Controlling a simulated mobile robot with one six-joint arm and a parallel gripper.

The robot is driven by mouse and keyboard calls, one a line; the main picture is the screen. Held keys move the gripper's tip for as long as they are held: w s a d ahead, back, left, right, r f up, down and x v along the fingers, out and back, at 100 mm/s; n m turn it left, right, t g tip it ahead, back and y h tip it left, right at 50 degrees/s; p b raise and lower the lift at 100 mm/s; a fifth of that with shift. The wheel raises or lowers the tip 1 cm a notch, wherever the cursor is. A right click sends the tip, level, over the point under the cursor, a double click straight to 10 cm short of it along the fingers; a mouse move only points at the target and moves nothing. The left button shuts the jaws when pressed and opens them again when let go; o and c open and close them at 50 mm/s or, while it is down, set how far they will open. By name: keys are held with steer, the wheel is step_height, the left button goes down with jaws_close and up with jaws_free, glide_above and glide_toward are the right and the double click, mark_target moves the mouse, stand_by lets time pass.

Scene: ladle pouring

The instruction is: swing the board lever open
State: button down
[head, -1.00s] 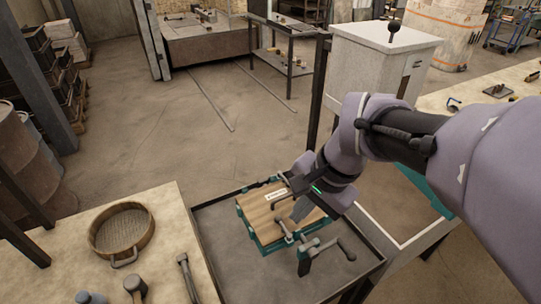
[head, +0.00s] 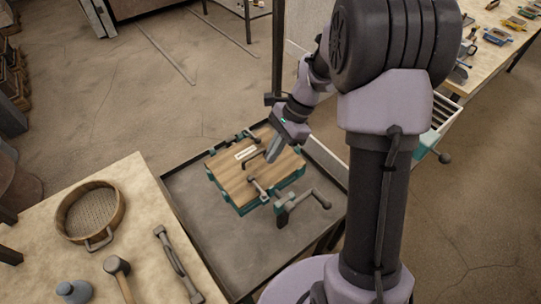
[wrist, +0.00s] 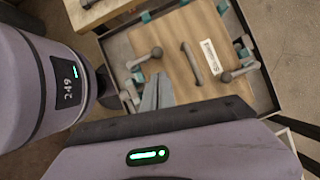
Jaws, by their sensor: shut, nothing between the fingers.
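A wooden board (head: 240,180) with a white label lies on a teal frame. It also shows in the wrist view (wrist: 172,38), with a dark bar handle (wrist: 192,62) on its face. A grey lever with a round knob (wrist: 150,55) lies over one end of the board, and another knobbed lever (wrist: 228,75) lies at the opposite end. I cannot tell which is the board lever. My gripper (head: 271,157) is shut and empty above the board, between the two ends; its fingers also show in the wrist view (wrist: 155,95), close to the first lever.
The frame sits in a dark shallow tray (head: 205,240). A larger crank-like handle (head: 302,205) stands beside the board's near right side. A bench at left holds a round sieve (head: 90,212), a mallet (head: 118,270) and other tools.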

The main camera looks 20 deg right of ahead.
mark_target(257, 180)
steer(key=b+x, duration=0.2)
steer(key=x, duration=0.5)
steer(key=shift+a, duration=0.1)
